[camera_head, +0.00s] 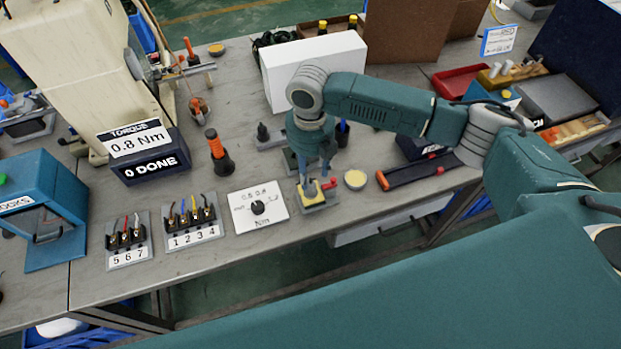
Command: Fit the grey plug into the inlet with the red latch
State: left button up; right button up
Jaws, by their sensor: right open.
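A small fixture with a yellow top (309,194) and a red latch (330,184) stands near the table's front edge; I take it for the inlet. My right gripper (315,176) points down right over this fixture, its fingers apart and open. Its fingertips are close to the yellow top and the latch; I cannot tell whether they touch. I cannot make out a grey plug for certain; the gripper and arm hide part of this spot. My left gripper is not in view.
A torque display (150,154) reads 0.8 Nm and 0 DONE. A dial card (258,206) and numbered connector racks (194,221) lie to the left. A round yellow-topped piece (355,180) and a black-and-red tool (416,171) lie to the right. A white box (280,80) stands behind.

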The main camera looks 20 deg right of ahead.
aim_at(310, 184)
notch_tip(310, 184, up, 6)
dwell(0.6)
